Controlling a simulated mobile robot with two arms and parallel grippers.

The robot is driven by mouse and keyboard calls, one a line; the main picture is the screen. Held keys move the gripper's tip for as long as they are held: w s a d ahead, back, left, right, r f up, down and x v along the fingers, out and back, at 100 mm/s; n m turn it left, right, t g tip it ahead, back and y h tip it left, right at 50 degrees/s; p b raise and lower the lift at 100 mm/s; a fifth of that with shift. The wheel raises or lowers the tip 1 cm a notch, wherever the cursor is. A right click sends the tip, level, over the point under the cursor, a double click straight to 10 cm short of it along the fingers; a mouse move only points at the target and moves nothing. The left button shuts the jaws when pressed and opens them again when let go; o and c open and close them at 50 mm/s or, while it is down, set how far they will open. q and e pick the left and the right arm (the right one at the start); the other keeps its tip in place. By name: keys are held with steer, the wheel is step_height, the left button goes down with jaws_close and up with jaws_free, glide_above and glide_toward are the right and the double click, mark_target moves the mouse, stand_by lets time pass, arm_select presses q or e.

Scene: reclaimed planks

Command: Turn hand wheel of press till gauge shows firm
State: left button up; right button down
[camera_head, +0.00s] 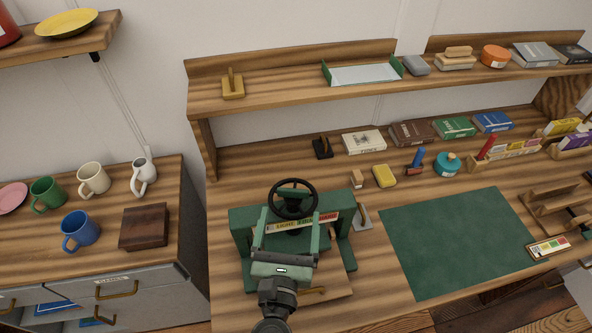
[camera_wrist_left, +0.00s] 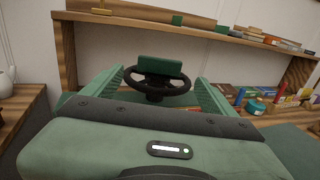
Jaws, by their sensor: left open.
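The green press (camera_head: 241,221) stands on the workbench with its black hand wheel (camera_head: 293,211) on top. A pale gauge strip (camera_head: 270,227) with a green part and warmer colours lies just below the wheel. My arm partly covers it, and I cannot make out a pointer. My left gripper (camera_head: 291,216) is open and empty, with its green fingers spread at the near side of the wheel. In the left wrist view the wheel (camera_wrist_left: 157,83) shows between the fingers (camera_wrist_left: 159,77); contact is not clear. My right gripper is not in view.
A green mat (camera_head: 455,240) lies right of the press, mostly clear. A yellow block (camera_head: 384,176) and a grey-based stand (camera_head: 363,219) are close to the press. A shelf (camera_head: 290,97) runs behind. Mugs, including a blue one (camera_head: 80,230), stand on the left cabinet.

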mark_target(292, 194)
arm_select(q)
steer(key=w, duration=0.1)
steer(key=w+p, duration=0.1)
steer(key=w+r+p, duration=0.1)
steer(key=w, duration=0.1)
steer(key=shift+d, duration=0.25)
steer(key=shift+w+d+f+p, duration=0.1)
steer(key=shift+w+f+p, duration=0.1)
steer(key=shift+w, duration=0.45)
steer(key=shift+w+d+f+p, duration=0.1)
steer(key=shift+w+p, duration=0.05)
steer(key=shift+w, duration=0.9)
steer(key=c, duration=1.4)
steer(key=shift+o, duration=0.2)
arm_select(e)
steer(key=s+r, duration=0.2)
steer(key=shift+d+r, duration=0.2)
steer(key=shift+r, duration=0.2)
arm_select(q)
steer(key=shift+h, duration=0.5)
